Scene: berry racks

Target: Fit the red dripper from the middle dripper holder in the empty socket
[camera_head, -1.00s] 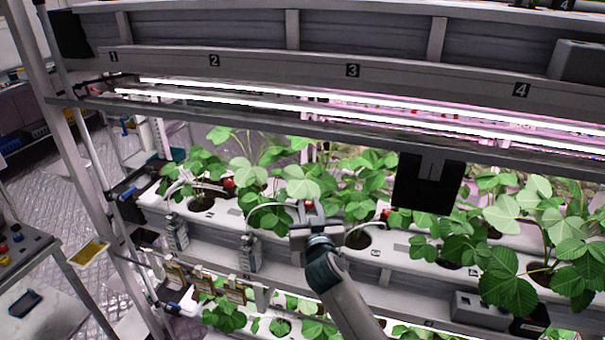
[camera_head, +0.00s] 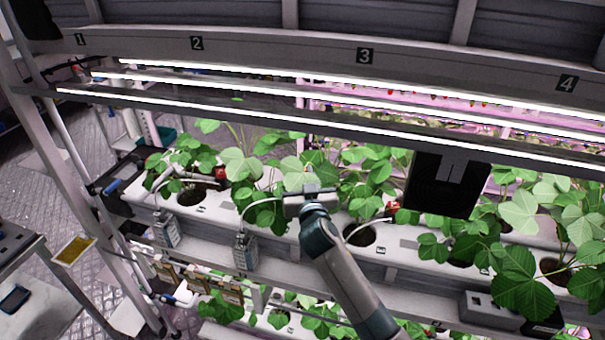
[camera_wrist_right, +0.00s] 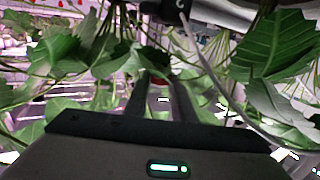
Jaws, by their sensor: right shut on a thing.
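My right gripper (camera_head: 308,182) reaches in from the bottom right over the white planting channel (camera_head: 283,222), among leaves. In the head view the dripper is hidden behind the gripper. A thin white tube curves up beside the gripper from a grey box-like holder (camera_head: 245,249). I cannot make out the empty socket. My left gripper is not in view.
Other red parts show at the left plant (camera_head: 221,173) and right of the gripper (camera_head: 392,207). Another grey holder (camera_head: 166,232) stands to the left. A black panel (camera_head: 440,184) hangs at right. Bright lamp bars (camera_head: 330,119) cross above; leaves crowd both sides.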

